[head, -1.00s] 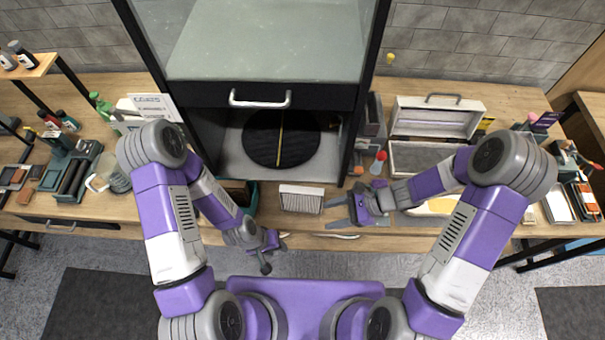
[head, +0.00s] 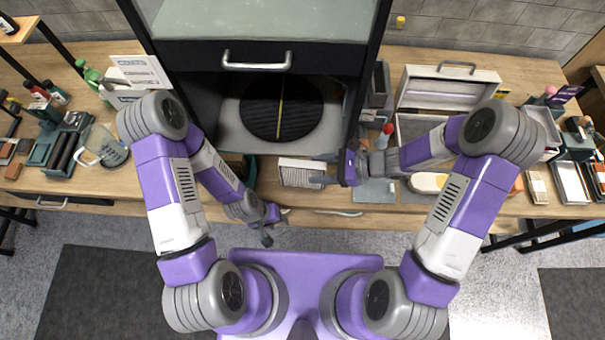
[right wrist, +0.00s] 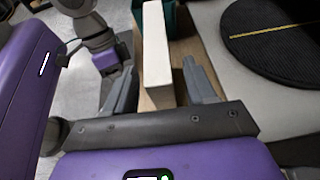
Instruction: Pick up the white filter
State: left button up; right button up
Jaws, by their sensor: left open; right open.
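The white filter (head: 297,173), a ribbed block, stands at the table's front edge below the cabinet. In the right wrist view its pale narrow side (right wrist: 156,45) shows between my right gripper's fingers. My right gripper (head: 322,180) is open at the filter's right end, its fingers pointing left. In the right wrist view the gripper (right wrist: 158,82) has one finger on each side of the filter, with gaps visible. My left gripper (head: 267,239) is open and empty, below and left of the filter, in front of the table edge.
A black round turntable (head: 281,106) sits inside the open cabinet behind the filter. A teal object (head: 249,170) stands close left of the filter. A red-tipped bottle (head: 384,136) and an open case (head: 430,122) are to the right.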

aim_at(310, 170)
jog(key=x, duration=0.3)
jog(key=shift+a+f, duration=0.1)
jog(key=shift+f, duration=0.05)
jog(key=shift+c, duration=0.3)
grip_shut()
